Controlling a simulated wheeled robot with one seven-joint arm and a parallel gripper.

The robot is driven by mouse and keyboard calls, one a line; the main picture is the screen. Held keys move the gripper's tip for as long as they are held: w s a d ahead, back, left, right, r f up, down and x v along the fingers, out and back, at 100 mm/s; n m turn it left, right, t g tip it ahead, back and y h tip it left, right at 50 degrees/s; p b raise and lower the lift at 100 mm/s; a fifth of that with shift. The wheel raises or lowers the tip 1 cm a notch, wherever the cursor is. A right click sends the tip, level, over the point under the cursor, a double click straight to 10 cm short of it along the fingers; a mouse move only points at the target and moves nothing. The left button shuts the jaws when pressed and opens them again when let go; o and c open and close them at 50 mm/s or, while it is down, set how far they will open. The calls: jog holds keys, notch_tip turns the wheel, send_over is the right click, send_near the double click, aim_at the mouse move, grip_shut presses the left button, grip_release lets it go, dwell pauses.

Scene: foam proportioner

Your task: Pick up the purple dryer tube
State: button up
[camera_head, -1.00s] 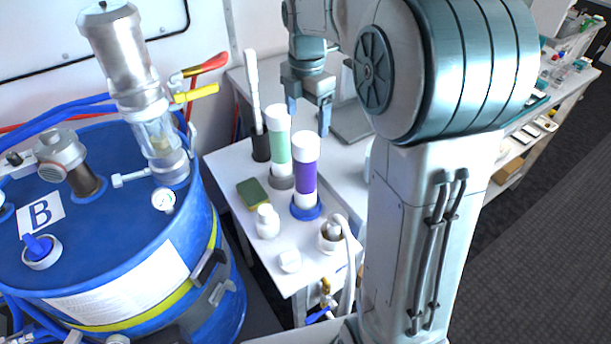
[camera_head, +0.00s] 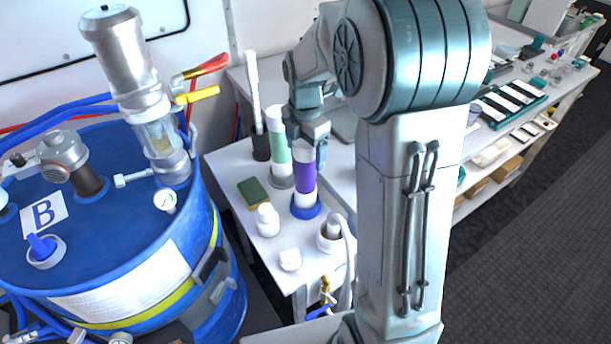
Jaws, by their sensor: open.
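The purple dryer tube (camera_head: 304,178) stands upright on the small white table. It has a purple middle, a white lower part and a blue round base. My gripper (camera_head: 305,158) is open at the top of the purple tube, with its fingers pointing down. The tube's white top is partly hidden behind the gripper. One finger shows to the right of the tube; whether the fingers touch it, I cannot tell.
A green tube (camera_head: 277,150) stands close behind and left of the purple one. A white bottle (camera_head: 267,220), a green sponge (camera_head: 253,192) and a white hose holder (camera_head: 330,236) are nearby. A large blue drum (camera_head: 120,235) fills the left side.

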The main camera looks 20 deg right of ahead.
jog(key=c, duration=1.5)
jog(key=shift+c, duration=1.1)
jog(key=shift+r, duration=0.15)
